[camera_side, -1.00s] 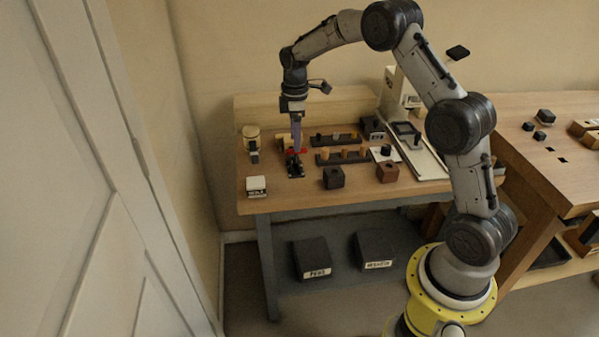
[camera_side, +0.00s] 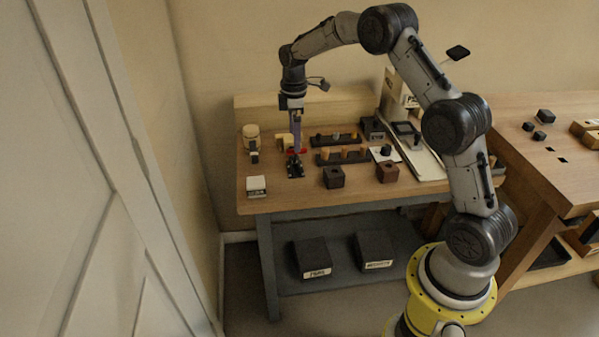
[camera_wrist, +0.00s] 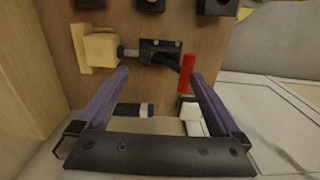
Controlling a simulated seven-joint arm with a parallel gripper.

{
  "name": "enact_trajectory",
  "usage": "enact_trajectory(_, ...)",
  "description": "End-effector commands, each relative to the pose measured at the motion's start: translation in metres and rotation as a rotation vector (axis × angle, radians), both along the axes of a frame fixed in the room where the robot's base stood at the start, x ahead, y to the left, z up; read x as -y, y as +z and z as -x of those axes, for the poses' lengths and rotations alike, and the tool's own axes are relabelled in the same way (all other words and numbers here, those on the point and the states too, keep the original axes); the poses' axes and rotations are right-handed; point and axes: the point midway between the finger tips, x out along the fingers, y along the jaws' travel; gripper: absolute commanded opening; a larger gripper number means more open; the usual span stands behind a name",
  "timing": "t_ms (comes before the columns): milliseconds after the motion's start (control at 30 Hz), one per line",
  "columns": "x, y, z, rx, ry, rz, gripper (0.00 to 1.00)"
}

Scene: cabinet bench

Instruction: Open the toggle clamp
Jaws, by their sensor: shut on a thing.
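The toggle clamp (camera_side: 295,170) is a small black mechanism with a red handle, near the left front of the bench. In the wrist view the clamp's black body (camera_wrist: 160,50) shows with its grey-tipped plunger towards a yellow block (camera_wrist: 100,48). The red handle (camera_wrist: 187,73) stands beside the right fingertip. My gripper (camera_side: 296,149) points down at the clamp from above.
A white-topped box (camera_side: 256,186) and a cream cylinder (camera_side: 251,132) stand left of the clamp. Racks of pegs (camera_side: 341,155) and dark blocks (camera_side: 333,177) stand to its right. The bench front edge is close, with bare wood between.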

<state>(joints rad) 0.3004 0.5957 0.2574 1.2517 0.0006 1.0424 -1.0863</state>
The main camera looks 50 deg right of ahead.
Motion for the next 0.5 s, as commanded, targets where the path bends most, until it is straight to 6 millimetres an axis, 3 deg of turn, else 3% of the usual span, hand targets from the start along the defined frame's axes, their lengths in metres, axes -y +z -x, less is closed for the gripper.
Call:
enact_trajectory(133,0.0024,-0.004,-0.001,0.003,-0.001,0.004,0.82)
enact_trajectory(167,0.0025,-0.0039,-0.001,0.003,-0.001,0.004,1.0)
enact_trajectory(500,0.0028,0.0047,-0.0014,0.006,-0.001,0.006,1.0)
